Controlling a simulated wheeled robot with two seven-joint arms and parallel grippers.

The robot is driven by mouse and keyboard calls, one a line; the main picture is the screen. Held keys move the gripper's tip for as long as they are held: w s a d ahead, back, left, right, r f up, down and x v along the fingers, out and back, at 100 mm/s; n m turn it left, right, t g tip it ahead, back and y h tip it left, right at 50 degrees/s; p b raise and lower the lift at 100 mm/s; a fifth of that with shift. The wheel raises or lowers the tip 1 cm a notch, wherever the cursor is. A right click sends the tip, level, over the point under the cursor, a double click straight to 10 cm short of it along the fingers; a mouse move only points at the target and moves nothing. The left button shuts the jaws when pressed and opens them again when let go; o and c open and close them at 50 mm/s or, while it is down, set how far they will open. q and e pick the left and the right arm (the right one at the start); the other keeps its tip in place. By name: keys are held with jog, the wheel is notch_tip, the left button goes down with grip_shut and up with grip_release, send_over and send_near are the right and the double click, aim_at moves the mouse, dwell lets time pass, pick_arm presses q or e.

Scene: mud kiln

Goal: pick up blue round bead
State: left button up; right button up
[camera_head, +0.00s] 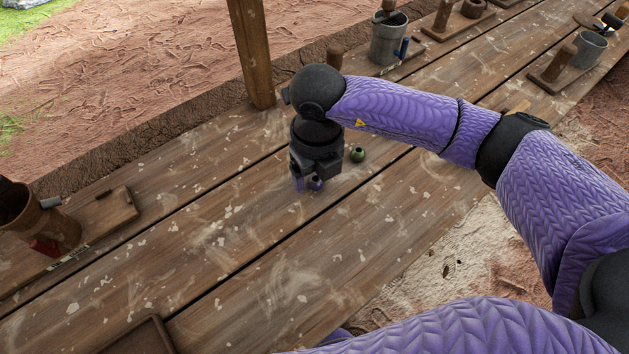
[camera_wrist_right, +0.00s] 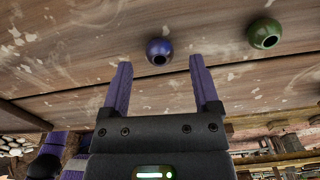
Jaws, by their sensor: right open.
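The blue round bead (camera_wrist_right: 159,51) lies on the wooden table, with a dark hole showing in its side. In the right wrist view it sits just beyond the fingertips, between their lines. In the head view the bead (camera_head: 316,183) shows small at the fingers, partly hidden by the gripper. My right gripper (camera_wrist_right: 157,62) is open, with nothing between its purple fingers. In the head view the right gripper (camera_head: 308,186) points down over the table. A green round bead (camera_head: 357,154) lies close by; it also shows in the right wrist view (camera_wrist_right: 264,33). My left gripper is not in view.
A clay pot (camera_head: 45,222) stands on a wooden board at the left. A grey metal cup (camera_head: 388,42) stands at the back, and another metal cup (camera_head: 589,50) at the upper right.

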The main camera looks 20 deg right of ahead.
notch_tip(320, 180, down, 2)
jog(key=shift+f, duration=0.1)
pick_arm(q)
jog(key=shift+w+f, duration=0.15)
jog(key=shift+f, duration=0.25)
pick_arm(e)
jog(key=shift+r, duration=0.2)
jog(key=shift+c, duration=0.9)
jog(key=c, duration=0.5)
grip_shut()
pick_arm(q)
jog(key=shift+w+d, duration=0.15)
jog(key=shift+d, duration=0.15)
